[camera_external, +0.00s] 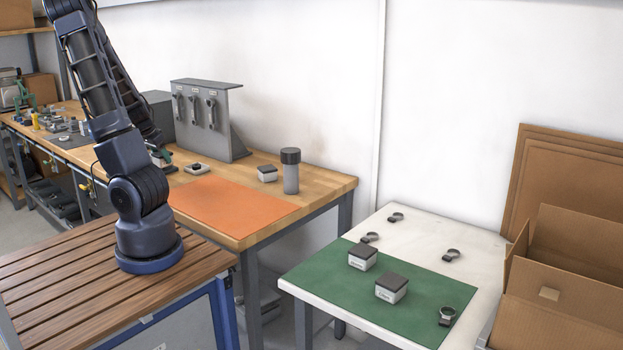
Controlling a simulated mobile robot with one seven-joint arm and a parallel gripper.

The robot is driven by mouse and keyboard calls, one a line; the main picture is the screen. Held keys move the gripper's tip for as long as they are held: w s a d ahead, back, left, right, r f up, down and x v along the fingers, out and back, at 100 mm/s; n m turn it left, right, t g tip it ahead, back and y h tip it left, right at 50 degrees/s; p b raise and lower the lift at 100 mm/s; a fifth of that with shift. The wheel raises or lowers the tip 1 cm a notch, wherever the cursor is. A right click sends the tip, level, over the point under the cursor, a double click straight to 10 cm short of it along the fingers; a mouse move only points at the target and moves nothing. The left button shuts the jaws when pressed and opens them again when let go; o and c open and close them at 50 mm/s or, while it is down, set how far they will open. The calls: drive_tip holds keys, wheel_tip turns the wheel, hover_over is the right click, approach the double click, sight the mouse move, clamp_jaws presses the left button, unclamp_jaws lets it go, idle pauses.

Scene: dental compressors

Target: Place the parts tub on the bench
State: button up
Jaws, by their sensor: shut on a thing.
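My gripper (155,147) is low behind my upright arm link, over the far left part of the wooden bench (325,186). It is shut on a small pale and green thing (161,158), apparently the parts tub, mostly hidden by my arm. Whether this thing touches the bench top cannot be told. An orange mat (232,208) lies bare on the bench to the right of the gripper and nearer the camera.
On the bench stand a grey rack with handles (213,120), a capped grey cylinder (291,175), a dark-lidded white box (267,173) and a small flat part (197,168). A white table (470,245) with a green mat (335,283) holds two similar boxes and several clamps. Cardboard (560,250) stands right.

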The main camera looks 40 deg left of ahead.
sight(155, 158)
drive_tip(key=shift+f, duration=3.8)
drive_tip(key=shift+f, duration=0.1)
drive_tip(key=o, duration=1.1)
drive_tip(key=shift+v, duration=6.1)
drive_tip(key=shift+w, duration=0.1)
drive_tip(key=shift+d, duration=0.1)
